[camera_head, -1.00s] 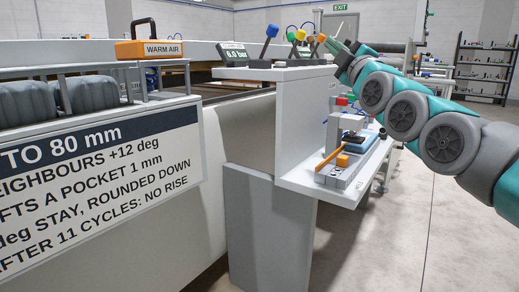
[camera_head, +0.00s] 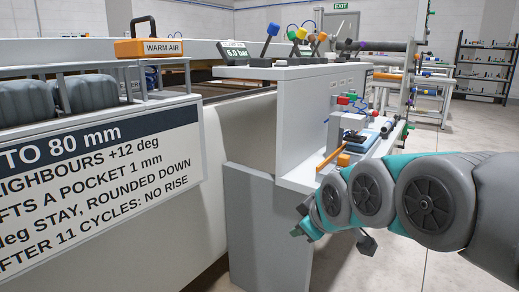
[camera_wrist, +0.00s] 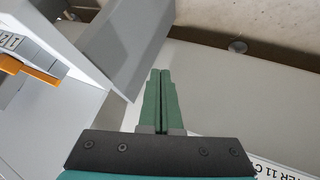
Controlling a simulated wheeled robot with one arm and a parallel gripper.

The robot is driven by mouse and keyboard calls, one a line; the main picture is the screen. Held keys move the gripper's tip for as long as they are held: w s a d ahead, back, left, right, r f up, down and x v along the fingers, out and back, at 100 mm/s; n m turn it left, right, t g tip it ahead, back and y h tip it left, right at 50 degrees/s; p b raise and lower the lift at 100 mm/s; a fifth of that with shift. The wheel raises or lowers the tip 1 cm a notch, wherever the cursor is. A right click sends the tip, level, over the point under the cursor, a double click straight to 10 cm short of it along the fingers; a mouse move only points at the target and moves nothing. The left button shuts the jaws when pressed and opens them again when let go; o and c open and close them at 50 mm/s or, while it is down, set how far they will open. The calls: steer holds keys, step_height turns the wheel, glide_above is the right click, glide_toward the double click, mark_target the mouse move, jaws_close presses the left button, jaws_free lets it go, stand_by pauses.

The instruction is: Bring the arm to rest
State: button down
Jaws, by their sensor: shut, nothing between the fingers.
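My arm reaches in from the right in the head view, its grey and teal links now low, in front of the side shelf. My gripper (camera_head: 297,232) is at the arm's far end, below the shelf and in front of the grey panel. In the wrist view my gripper (camera_wrist: 161,72) shows two green fingers lying side by side, shut with nothing between them. No object is held.
The white side shelf (camera_head: 294,183) carries a small device and an orange bar (camera_head: 333,157). A grey panel (camera_head: 260,235) stands below it. Levers (camera_head: 271,30) stand on the console top. A printed sign (camera_head: 95,185) is at left. Floor is clear at lower right.

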steer(key=s+d+f+m+g+h, duration=0.1)
steer(key=s+d+f+m+g, duration=0.15)
steer(key=s+f, duration=0.45)
steer(key=s+d+f+m+g+h, duration=0.15)
steer(key=s+f+m+g, duration=0.25)
steer(key=s, duration=0.7)
steer(key=s+d+f+m+g, duration=0.3)
steer(key=s+f, duration=0.2)
steer(key=s, duration=0.4)
step_height(320, 180, up, 15)
steer(key=p, duration=1.5)
steer(key=shift+s, duration=0.3)
steer(key=shift+a+f, duration=0.1)
steer(key=shift+a, duration=0.1)
